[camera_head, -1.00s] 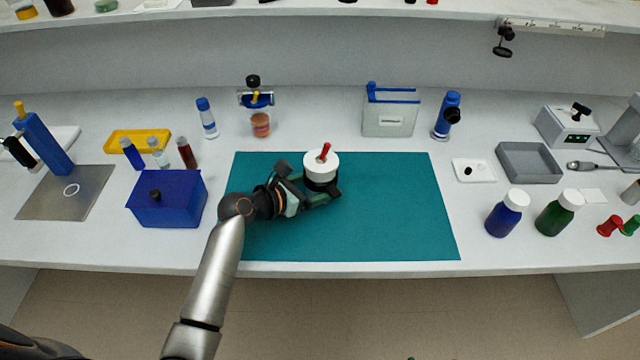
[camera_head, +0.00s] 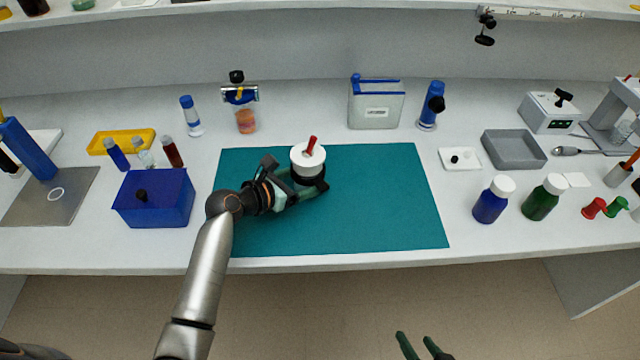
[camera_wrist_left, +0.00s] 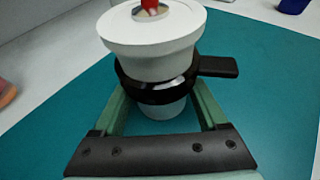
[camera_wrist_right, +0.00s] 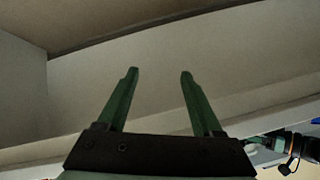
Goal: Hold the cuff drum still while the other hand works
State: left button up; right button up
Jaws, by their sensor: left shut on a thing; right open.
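The cuff drum (camera_head: 308,158) is a white, wide-topped drum with a black band around its lower part and a red piece standing in its top. It stands on the teal mat (camera_head: 380,215), left of the mat's middle. My left gripper (camera_head: 309,186) reaches in from the left and is shut on the drum. In the left wrist view the drum (camera_wrist_left: 152,45) sits between the green fingers (camera_wrist_left: 160,112), with a black tab sticking out to the right. My right gripper (camera_head: 418,345) is open and empty below the table's front edge; its spread fingers show in the right wrist view (camera_wrist_right: 158,85).
A blue box (camera_head: 155,200) stands left of the mat. A blue bottle (camera_head: 491,203) and a green bottle (camera_head: 541,201) stand to its right, near a grey tray (camera_head: 514,150). A white-and-blue container (camera_head: 376,105) stands behind. The mat's right half is clear.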

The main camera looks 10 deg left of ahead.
jog(key=w+a+r+m+y, duration=0.1)
jog(key=a+m, duration=0.1)
jog(key=a, duration=0.1)
jog(key=a+r+m+g+y, duration=0.1)
jog(key=a+r+m+y, duration=0.1)
jog(key=a, duration=0.1)
jog(key=w+a+r+m+g+y, duration=0.1)
jog(key=a+m+y, duration=0.1)
jog(key=a+m, duration=0.1)
jog(key=shift+w+a+r, duration=0.1)
jog(key=shift+w+r, duration=0.1)
jog(key=shift+w, duration=0.15)
jog(key=c, duration=0.4)
jog(key=s+a+r+m+g+y, duration=0.2)
jog(key=a+r+m+g+y, duration=0.3)
jog(key=a+r+m, duration=0.4)
jog(key=m+t, duration=1)
jog(key=m, duration=0.1)
send_near(326, 189)
jog(key=shift+s+d, duration=0.25)
jog(key=shift+s, duration=0.3)
jog(key=shift+s+d, duration=0.2)
jog(key=shift+s, duration=0.4)
jog(key=shift+w+t+h, duration=0.3)
jog(key=x, duration=1.1)
jog(key=shift+w+a, duration=0.2)
jog(key=shift+w, duration=0.05)
grip_shut()
